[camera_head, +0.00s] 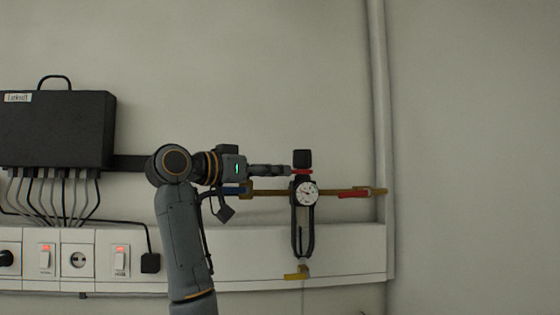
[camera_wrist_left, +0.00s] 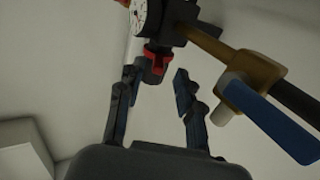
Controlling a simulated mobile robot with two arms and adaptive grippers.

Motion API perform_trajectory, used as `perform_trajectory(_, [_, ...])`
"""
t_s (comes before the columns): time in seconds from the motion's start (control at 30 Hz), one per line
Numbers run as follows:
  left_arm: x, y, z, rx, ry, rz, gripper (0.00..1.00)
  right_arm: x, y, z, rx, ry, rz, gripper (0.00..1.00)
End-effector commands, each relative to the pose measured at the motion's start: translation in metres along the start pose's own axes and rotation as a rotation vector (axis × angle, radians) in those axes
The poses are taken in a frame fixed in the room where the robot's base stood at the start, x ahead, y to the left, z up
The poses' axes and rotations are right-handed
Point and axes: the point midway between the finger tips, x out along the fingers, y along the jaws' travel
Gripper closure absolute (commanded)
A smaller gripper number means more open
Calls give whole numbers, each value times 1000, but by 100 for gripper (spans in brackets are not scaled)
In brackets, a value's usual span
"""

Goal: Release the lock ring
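A thin red ring (camera_head: 301,171) sits under a black knob (camera_head: 302,158) at the top of the gauge fitting. The round white gauge dial (camera_head: 306,192) is just below it. In the left wrist view the red part (camera_wrist_left: 157,58) and the dark fitting show beyond my fingertips, nearer the left-hand finger. My left gripper (camera_head: 284,170) reaches in from the left, with its fingertips close to the ring's height. In the wrist view its fingers (camera_wrist_left: 156,82) are apart with nothing clamped between them. Whether a fingertip touches the fitting cannot be told. My right gripper is not in view.
A brass pipe (camera_head: 270,192) crosses behind the gauge, with a blue-handled valve (camera_head: 236,190) left and a red-handled valve (camera_head: 354,194) right. A yellow handle (camera_head: 296,274) hangs below. A black box (camera_head: 55,130) with cables is at the left. The wall above is clear.

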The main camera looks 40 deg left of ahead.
Motion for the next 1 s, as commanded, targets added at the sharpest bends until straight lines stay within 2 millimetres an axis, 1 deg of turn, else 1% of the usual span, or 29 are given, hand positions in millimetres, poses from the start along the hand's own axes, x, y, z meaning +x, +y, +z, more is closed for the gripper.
perform_trajectory(0.03, [7,0,-3,-2,-2,2,64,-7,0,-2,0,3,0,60])
perform_trajectory(0.2, [20,0,-1,-1,0,1,64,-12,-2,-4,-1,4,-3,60])
perform_trajectory(0.5, [23,0,0,0,1,0,64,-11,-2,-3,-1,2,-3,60])
perform_trajectory(0.53, [23,0,0,0,1,0,66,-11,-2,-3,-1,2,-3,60])
perform_trajectory(0.7, [22,0,0,0,1,0,100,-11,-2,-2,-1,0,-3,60])
perform_trajectory(0.9, [22,-1,0,-1,0,5,100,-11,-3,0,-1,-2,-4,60])
perform_trajectory(1.0, [22,-5,0,-3,-2,43,100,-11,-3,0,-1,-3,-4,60])
